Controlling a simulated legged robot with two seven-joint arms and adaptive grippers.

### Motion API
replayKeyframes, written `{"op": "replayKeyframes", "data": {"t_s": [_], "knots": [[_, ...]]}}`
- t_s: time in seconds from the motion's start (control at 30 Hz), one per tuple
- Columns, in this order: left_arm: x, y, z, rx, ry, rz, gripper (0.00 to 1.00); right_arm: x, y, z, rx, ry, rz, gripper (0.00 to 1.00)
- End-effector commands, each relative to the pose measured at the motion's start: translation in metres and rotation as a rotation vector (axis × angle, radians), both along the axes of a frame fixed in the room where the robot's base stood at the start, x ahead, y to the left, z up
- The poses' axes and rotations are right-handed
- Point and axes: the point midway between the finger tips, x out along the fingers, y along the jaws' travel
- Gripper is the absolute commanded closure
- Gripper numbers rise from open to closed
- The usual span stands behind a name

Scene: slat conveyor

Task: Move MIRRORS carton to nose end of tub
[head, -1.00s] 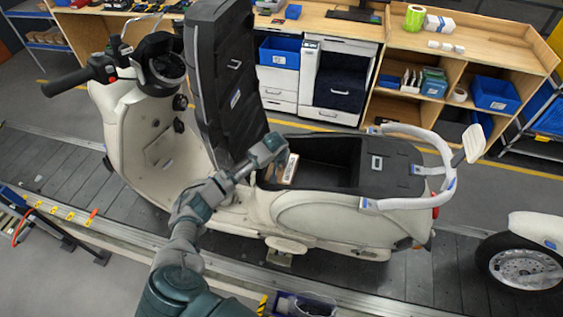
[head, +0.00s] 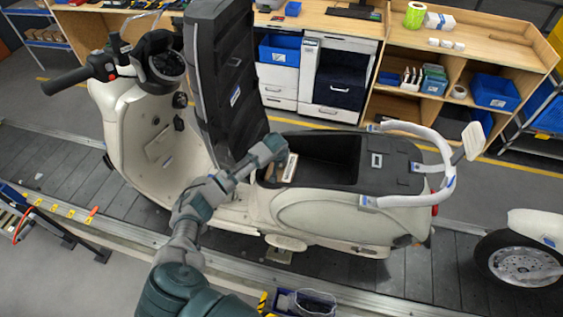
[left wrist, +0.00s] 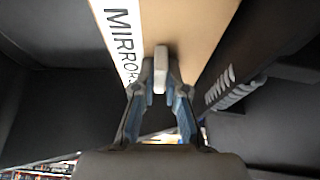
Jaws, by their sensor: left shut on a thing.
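The MIRRORS carton (left wrist: 195,30) is a brown box with a white label, and it fills the upper middle of the left wrist view. In the head view the carton (head: 289,168) shows as a small tan and white piece at the nose end of the open black tub (head: 330,170) under the scooter's seat. My left gripper (head: 270,150) is beside it at the tub's rim and hides part of it. Whether the carton touches the tub floor cannot be told. My right gripper is not in view.
The raised black seat (head: 222,90) stands upright just left of the tub. A white grab rail (head: 425,150) curves around the scooter's tail. The cream scooter stands on the slat conveyor (head: 60,170). The rear part of the tub looks empty.

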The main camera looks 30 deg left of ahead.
Motion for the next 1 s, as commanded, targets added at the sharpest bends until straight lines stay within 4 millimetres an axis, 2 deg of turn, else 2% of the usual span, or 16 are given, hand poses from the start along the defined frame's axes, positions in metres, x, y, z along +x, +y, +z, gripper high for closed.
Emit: {"op": "replayKeyframes", "data": {"t_s": [0.1, 0.13, 0.2, 0.23, 0.5, 0.63, 0.77, 1.0], "knots": [[0.000, 0.000, 0.000, 0.000, -0.001, 0.000, 1.00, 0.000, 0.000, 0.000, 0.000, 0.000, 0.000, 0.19], [0.000, 0.000, 0.000, 0.000, -0.001, 0.000, 0.81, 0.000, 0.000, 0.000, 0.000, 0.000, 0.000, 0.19], [0.000, 0.000, 0.000, 0.000, -0.001, 0.000, 0.64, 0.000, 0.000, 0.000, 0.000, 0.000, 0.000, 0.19], [0.000, 0.000, 0.000, 0.000, -0.001, 0.000, 0.59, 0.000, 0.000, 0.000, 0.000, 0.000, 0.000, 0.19], [0.000, 0.000, 0.000, 0.000, 0.000, 0.000, 0.59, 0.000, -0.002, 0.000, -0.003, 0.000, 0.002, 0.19], [-0.003, -0.001, 0.009, -0.001, -0.001, 0.000, 0.59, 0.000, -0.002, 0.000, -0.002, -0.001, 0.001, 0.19], [-0.012, -0.002, 0.031, 0.001, -0.003, -0.001, 0.59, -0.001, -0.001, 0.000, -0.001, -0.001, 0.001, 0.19], [-0.030, -0.008, 0.080, -0.001, -0.003, -0.001, 0.59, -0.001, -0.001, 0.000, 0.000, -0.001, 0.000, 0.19]]}}
